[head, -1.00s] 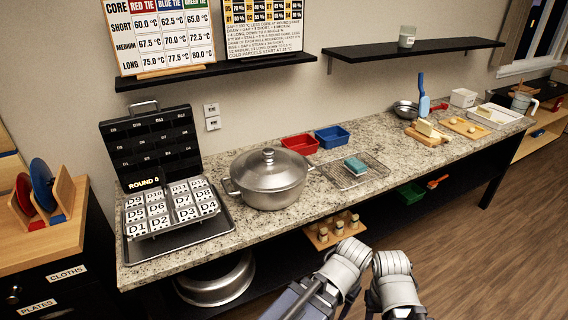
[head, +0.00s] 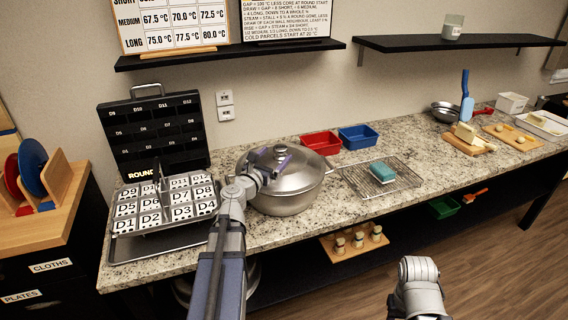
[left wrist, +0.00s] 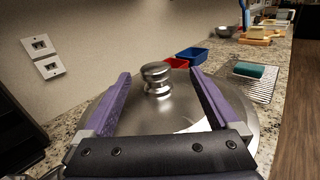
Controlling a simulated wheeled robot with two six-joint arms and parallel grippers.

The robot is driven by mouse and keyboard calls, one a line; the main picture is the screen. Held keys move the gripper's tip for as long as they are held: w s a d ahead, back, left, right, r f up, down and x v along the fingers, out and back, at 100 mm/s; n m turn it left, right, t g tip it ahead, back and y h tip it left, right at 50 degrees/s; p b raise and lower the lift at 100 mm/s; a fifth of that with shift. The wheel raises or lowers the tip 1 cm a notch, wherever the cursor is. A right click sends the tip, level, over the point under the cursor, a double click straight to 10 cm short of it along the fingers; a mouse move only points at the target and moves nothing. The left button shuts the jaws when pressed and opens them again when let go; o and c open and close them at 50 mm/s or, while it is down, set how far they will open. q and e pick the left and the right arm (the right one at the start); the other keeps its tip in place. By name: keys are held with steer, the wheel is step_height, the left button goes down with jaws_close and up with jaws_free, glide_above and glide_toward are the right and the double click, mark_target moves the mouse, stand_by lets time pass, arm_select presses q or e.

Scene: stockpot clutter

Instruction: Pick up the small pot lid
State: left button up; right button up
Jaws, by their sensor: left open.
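A round metal lid (head: 302,172) sits flat on a silver pot (head: 290,204) on the granite counter. Its rounded knob (left wrist: 156,78) shows clearly in the left wrist view, but in the head view my gripper partly hides it. My left gripper (head: 271,162) is over the lid, with its purple fingers open and nothing held. In the left wrist view the fingers stand apart, one on each side of the knob in the picture. I cannot tell how far the fingertips are from it. My right arm shows at the lower right, its gripper out of view.
A black case (head: 153,134) with labelled tiles on a tray stands left of the pot. A red bin (head: 321,143) and a blue bin (head: 358,137) sit behind it. A wire rack (head: 405,186) with a teal sponge (head: 382,172) lies to the right.

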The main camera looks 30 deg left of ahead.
mark_target(276, 150)
arm_select(q)
steer(key=shift+w+a+f+n+y, duration=0.2)
steer(key=shift+w+a, duration=0.15)
steer(key=shift+w, duration=0.15)
steer(key=shift+w+a+f+n+y, duration=0.1)
steer(key=shift+w+a+n, duration=0.1)
steer(key=shift+w+a, duration=0.2)
steer(key=shift+r, duration=0.3)
steer(key=shift+w+f, duration=0.15)
steer(key=shift+w, duration=3.65)
steer(key=shift+s, duration=0.1)
jaws_close()
